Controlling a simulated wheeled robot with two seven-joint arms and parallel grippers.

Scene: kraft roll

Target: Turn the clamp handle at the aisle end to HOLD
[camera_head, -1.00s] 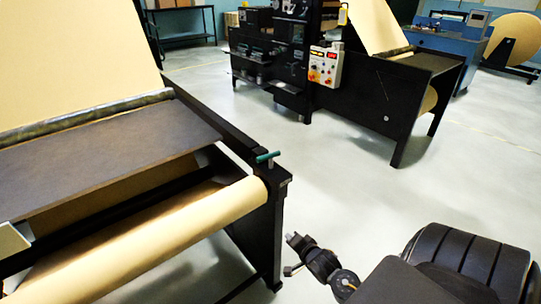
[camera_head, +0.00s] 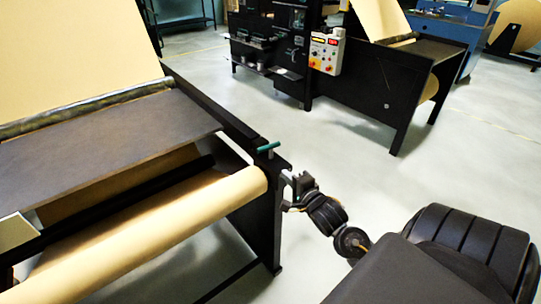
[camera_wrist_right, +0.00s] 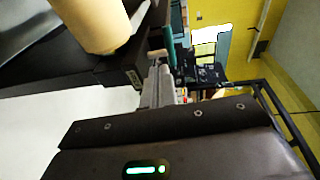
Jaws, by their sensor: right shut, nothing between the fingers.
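The clamp handle (camera_head: 268,147) is a small green T-shaped bar on top of the black frame's corner, beside the end of the kraft roll (camera_head: 245,184). My right gripper (camera_head: 287,176) is at the outer side of that corner, just below and right of the handle. It is shut and empty. In the right wrist view the grey fingers (camera_wrist_right: 159,77) point toward the frame end, and a teal strip, likely the handle (camera_wrist_right: 168,42), shows close beyond the tips. I cannot tell whether they touch. The handle's markings are too small to read. My left gripper is not in view.
The black frame (camera_head: 262,225) stands close beside my right gripper. A small label (camera_wrist_right: 133,77) is on its end in the wrist view. A second machine with a control panel (camera_head: 326,50) stands farther back. The pale floor (camera_head: 350,165) between them is clear.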

